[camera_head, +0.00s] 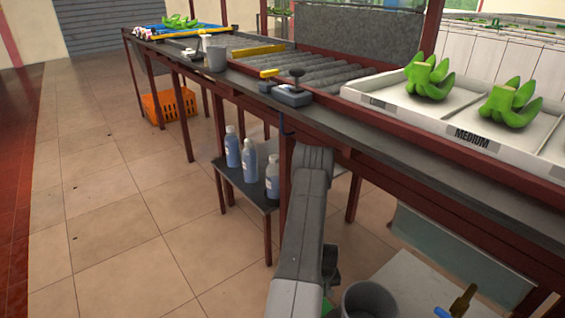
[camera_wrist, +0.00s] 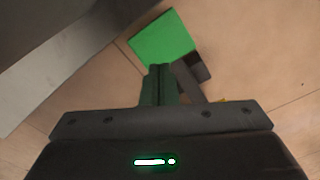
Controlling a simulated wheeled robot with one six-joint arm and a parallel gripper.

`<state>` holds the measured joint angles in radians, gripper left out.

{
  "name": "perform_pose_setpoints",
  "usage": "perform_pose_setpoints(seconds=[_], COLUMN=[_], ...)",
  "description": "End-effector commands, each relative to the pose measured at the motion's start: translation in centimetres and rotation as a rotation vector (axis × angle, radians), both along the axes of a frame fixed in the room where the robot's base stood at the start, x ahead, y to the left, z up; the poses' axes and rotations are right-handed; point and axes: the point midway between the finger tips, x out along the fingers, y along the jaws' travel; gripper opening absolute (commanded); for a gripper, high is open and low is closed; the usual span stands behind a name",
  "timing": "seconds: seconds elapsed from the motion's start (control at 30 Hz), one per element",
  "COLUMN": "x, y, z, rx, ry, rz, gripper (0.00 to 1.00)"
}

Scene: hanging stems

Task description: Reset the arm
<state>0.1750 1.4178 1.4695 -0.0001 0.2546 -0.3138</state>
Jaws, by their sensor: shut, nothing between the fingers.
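My gripper (camera_wrist: 160,70) shows in the wrist view with its dark fingers together and nothing seen between them. It points down over the tan tiled floor (camera_wrist: 275,70). A flat green square (camera_wrist: 163,37) lies beyond the fingertips, partly covered by a dark part. In the head view my grey arm (camera_head: 305,230) rises from the bottom, beside the long table. My gripper cannot be clearly made out there.
The long table (camera_head: 400,143) runs along the arm's right and far side. It bears a white tray (camera_head: 500,147) with green banana bunches (camera_head: 430,78). Bottles (camera_head: 248,160) stand on a low shelf (camera_head: 248,188). An orange crate (camera_head: 168,106) is farther back. Floor at left is clear.

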Motion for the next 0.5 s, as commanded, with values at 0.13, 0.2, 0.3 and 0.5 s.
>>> perform_pose_setpoints(seconds=[0.13,0.2,0.3,0.5], x=[0.0,0.0,0.0,0.0], y=[0.0,0.0,0.0,0.0], z=[1.5,1.8,1.9,1.8], rx=[0.000,0.000,0.000,0.000], ry=[-0.001,-0.001,0.000,0.000], rz=[0.000,0.000,0.000,0.000], gripper=[0.00,0.00,0.00,0.00])
